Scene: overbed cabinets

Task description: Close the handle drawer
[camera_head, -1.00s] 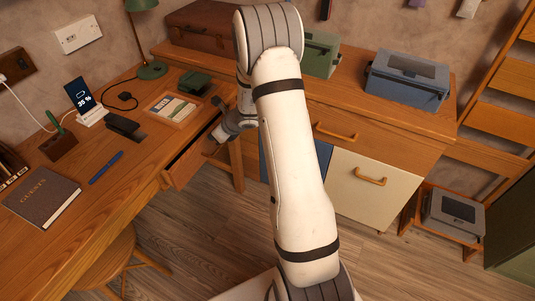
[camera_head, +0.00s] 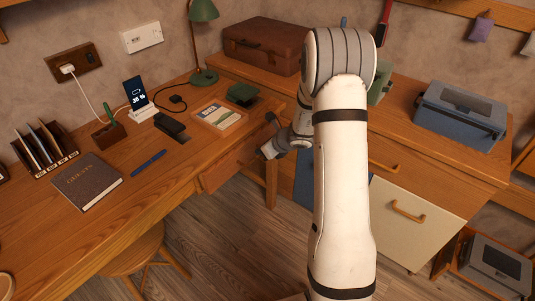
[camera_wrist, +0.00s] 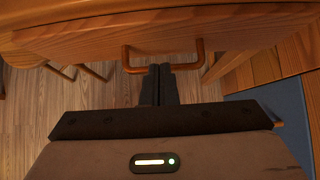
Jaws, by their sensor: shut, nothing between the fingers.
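The handle drawer (camera_head: 226,171) is a wooden drawer under the right end of the desk. Its front sits close beneath the desk edge in the head view, and no open interior shows; whether it is fully flush I cannot tell. In the wrist view its wooden front (camera_wrist: 225,30) runs across the top, with a U-shaped wooden handle (camera_wrist: 127,62). My gripper (camera_wrist: 160,69) is shut and empty. Its fingertips are at the middle of the handle bar and overlap it in the picture; contact is not clear. In the head view my gripper (camera_head: 264,152) is beside the drawer front.
The desk (camera_head: 75,235) holds a book (camera_head: 87,182), pen, phone stand, tray and lamp. A stool (camera_head: 140,255) stands below it. At right is a cabinet with a cream front (camera_head: 400,222) and a blue box (camera_head: 460,115) on top. Floor shows between.

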